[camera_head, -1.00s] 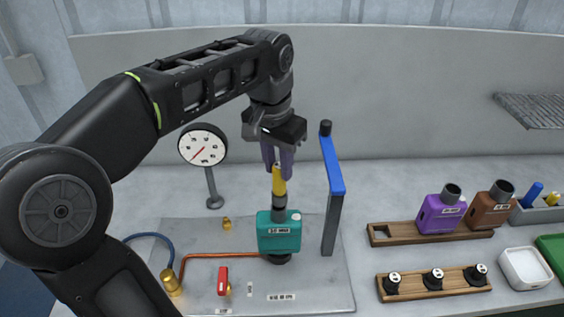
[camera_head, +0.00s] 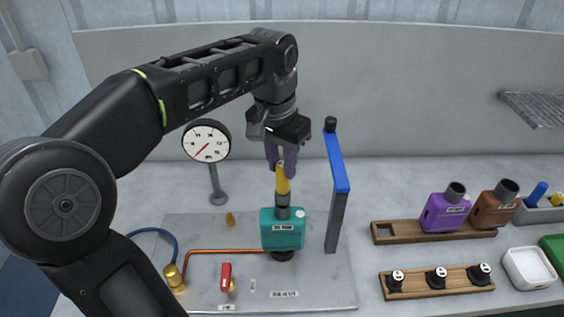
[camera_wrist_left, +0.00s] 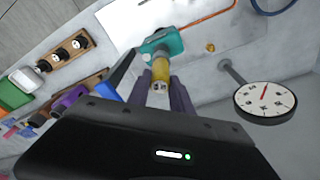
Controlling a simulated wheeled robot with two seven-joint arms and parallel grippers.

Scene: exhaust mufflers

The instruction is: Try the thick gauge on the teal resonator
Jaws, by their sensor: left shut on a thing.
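The teal resonator (camera_head: 283,236) stands upright on a dark round seat on the grey bench plate, its label to the front. It also shows in the left wrist view (camera_wrist_left: 172,42). My left gripper (camera_head: 281,166) is shut on the yellow grip of a gauge (camera_head: 283,181), straight above the resonator. The gauge also shows between the fingers in the left wrist view (camera_wrist_left: 160,72). It points down, with its grey lower part at the resonator's dark top neck; I cannot tell how deep it sits inside. My right gripper is not in view.
A blue bar on a grey post (camera_head: 338,190) stands close right of the resonator. A dial (camera_head: 206,141) stands behind left; a red-handled valve (camera_head: 226,277) is in front. Purple (camera_head: 442,213) and brown (camera_head: 494,209) mufflers, a rack of black plugs (camera_head: 437,283) and a white tray (camera_head: 529,267) are right.

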